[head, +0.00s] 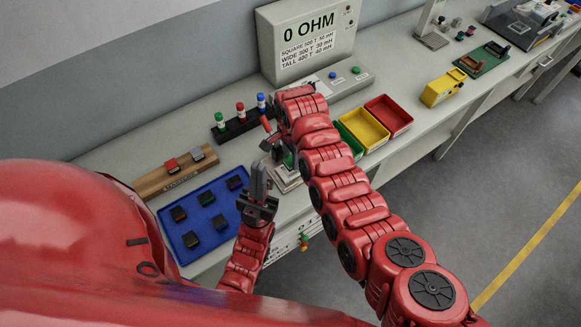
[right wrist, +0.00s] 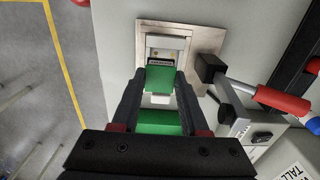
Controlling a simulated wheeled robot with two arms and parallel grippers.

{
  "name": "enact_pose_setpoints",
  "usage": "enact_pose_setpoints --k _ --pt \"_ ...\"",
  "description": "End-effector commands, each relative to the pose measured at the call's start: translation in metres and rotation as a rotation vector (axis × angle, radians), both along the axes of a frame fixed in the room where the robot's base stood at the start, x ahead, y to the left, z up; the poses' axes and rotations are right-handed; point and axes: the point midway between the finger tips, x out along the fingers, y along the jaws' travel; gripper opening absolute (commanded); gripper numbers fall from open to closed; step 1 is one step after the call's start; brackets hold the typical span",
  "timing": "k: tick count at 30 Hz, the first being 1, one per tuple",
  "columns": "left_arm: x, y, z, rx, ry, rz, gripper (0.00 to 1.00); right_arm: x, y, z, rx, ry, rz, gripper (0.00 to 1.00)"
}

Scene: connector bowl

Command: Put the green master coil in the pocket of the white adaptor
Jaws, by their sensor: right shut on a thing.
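The green master coil (right wrist: 160,79) is between the fingertips of my right gripper (right wrist: 158,84), which is shut on it. In the right wrist view the coil is at the near side of the white adaptor (right wrist: 168,44), overlapping its lower part. I cannot tell how deep it sits in the pocket. A second green patch (right wrist: 158,122) shows nearer my palm, between the fingers. In the head view my right arm covers most of the adaptor, and a bit of green (head: 289,160) shows beside it. My left gripper (head: 258,168) points upward just left of the adaptor, its fingers close together.
A clamp with a red handle (right wrist: 283,103) stands right beside the adaptor. A blue tray (head: 190,252) with several dark blocks lies left. A black rack (head: 240,127), a meter (head: 305,40), and yellow (head: 364,128) and red (head: 390,116) bins stand behind and right.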

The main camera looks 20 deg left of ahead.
Motion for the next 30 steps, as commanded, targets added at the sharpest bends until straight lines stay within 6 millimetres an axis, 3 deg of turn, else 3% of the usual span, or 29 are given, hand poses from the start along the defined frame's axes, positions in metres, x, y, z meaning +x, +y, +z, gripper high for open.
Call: enact_pose_setpoints --k 8,14,26,27,30 --pt "0.000 0.000 -0.016 0.000 0.000 0.000 0.00 0.007 0.003 -0.004 -0.002 0.003 -0.003 0.00" --pt "0.000 0.000 -0.028 0.000 0.000 0.000 0.00 0.006 0.003 -0.036 -0.003 0.003 -0.003 0.00" --pt "0.000 0.000 -0.031 0.000 0.000 0.000 0.00 0.007 0.003 -0.040 0.001 0.001 -0.003 0.00" --pt "0.000 0.000 -0.030 0.000 0.000 0.000 0.00 0.007 0.003 -0.038 0.000 0.001 -0.003 0.49" --pt "0.000 0.000 -0.029 0.000 -0.001 0.000 0.00 0.007 0.003 -0.038 0.000 0.001 -0.003 0.67"
